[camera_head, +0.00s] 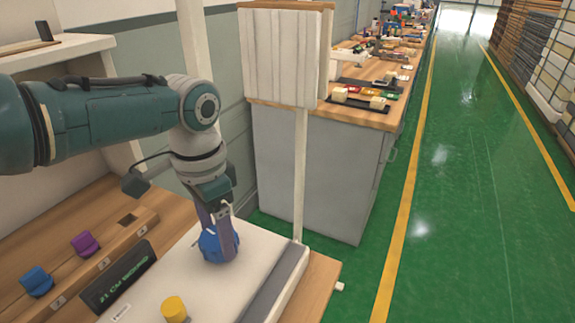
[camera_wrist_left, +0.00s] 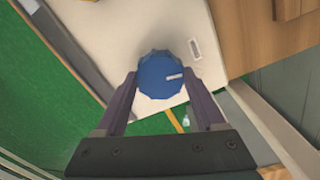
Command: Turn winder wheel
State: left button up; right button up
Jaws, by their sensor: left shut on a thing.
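The winder wheel (camera_head: 207,245) is a blue ridged knob on the white top of a flat device (camera_head: 190,291). In the left wrist view the wheel (camera_wrist_left: 164,76) sits between my left gripper's fingers, with a small white mark on its top near the right edge. My left gripper (camera_head: 217,240) points down from above and is shut on the wheel, one finger on each side. In the left wrist view the fingertips of the gripper (camera_wrist_left: 162,84) touch its sides. My right gripper is not in view.
A yellow knob (camera_head: 174,309) stands on the device's near part. A dark sign (camera_head: 119,277), a blue clip (camera_head: 37,281) and a purple clip (camera_head: 86,243) are at the left. A white post (camera_head: 300,175) rises behind. Green floor (camera_head: 455,200) lies free at the right.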

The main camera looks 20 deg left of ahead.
pick_arm(q)
jog(key=n+p, duration=0.1)
jog(key=n, duration=0.3)
jog(key=shift+d+r+n, duration=0.1)
jog(key=shift+r+n, duration=0.05)
jog(key=shift+n, duration=0.15)
jog(key=n, duration=0.3)
jog(key=shift+n+p, duration=0.3)
jog(key=shift+p, duration=0.1)
jog(key=n, duration=0.4)
jog(key=shift+n, duration=0.3)
jog(key=n, duration=0.3)
jog(key=shift+n+p, duration=0.3)
jog(key=n, duration=0.4)
jog(key=shift+w, duration=0.1)
jog(key=n, duration=0.8)
jog(key=shift+n, duration=2.3)
